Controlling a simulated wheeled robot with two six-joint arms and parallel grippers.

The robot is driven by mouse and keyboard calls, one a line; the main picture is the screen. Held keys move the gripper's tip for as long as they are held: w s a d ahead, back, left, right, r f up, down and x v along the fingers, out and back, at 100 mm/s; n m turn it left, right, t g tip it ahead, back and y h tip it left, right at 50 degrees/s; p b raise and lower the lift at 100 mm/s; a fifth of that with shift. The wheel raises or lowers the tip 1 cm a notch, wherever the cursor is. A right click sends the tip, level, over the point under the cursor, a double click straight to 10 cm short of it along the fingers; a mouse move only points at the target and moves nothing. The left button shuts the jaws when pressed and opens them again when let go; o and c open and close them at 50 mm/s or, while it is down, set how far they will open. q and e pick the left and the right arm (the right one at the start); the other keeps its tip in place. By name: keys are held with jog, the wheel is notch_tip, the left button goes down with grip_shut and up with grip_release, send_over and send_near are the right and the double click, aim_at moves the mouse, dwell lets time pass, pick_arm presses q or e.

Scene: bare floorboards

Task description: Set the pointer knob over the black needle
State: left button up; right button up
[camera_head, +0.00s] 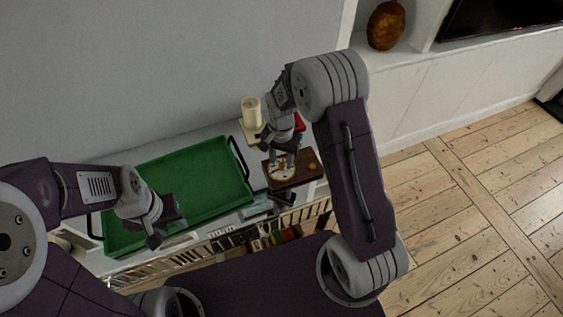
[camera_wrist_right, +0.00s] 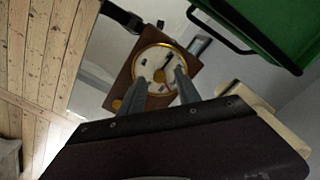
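A round dial with a white face and gold rim (camera_wrist_right: 146,64) sits on a wooden base (camera_head: 303,158). A dark mark, seemingly the black needle (camera_wrist_right: 161,70), lies on the face; its exact direction is too small to read. A small brass knob (camera_head: 312,166) shows on the base beside the dial; I cannot make out a separate pointer knob on the face. My right gripper (camera_head: 283,164) is over the dial, its two fingers apart with nothing seen between them; they also show in the right wrist view (camera_wrist_right: 158,78). My left gripper (camera_head: 168,233) is open and empty near the tray's front edge.
A green tray (camera_head: 190,180) with dark handles lies left of the base on the white shelf top. A cream candle-like cylinder (camera_head: 251,112) stands behind the dial, close to my right arm. Several books (camera_head: 272,240) fill the shelf below. Open floor lies right.

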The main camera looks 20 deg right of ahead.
jog(key=shift+s+f, duration=0.1)
jog(key=shift+f, duration=0.65)
grip_shut()
